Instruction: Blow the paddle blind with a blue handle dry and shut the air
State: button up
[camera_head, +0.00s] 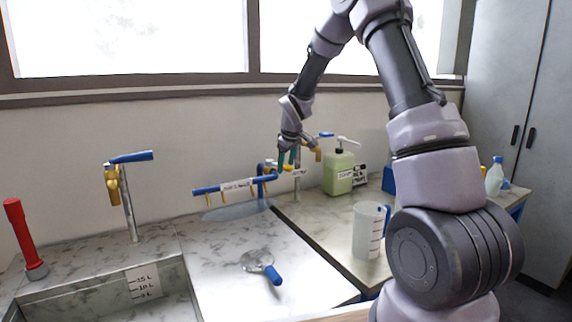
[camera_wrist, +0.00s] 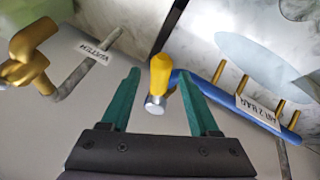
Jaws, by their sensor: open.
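The paddle blind (camera_head: 254,260) is a grey disc with a blue handle (camera_head: 273,274); it lies flat on the marble-look drainboard. A blue air bar (camera_head: 207,190) with a label and brass nozzles is mounted at the wall behind; it also shows in the wrist view (camera_wrist: 205,88). A pale blue translucent patch (camera_head: 237,211) shows below the bar. My gripper (camera_head: 288,163) is open at the bar's right end. In the wrist view, a yellow lever with a grey end (camera_wrist: 161,78) stands between its teal fingers, with gaps visible.
A brass tap with a blue lever (camera_head: 115,185) stands by the sink (camera_head: 90,290) at left, near a red-handled tool (camera_head: 20,232). A green pump bottle (camera_head: 338,172), a clear measuring jug (camera_head: 367,232) and a wash bottle (camera_head: 494,177) stand at right. Another tap (camera_wrist: 30,60) is beside my gripper.

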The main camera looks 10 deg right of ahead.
jog(key=shift+c, duration=0.3)
grip_shut()
dwell(1.2)
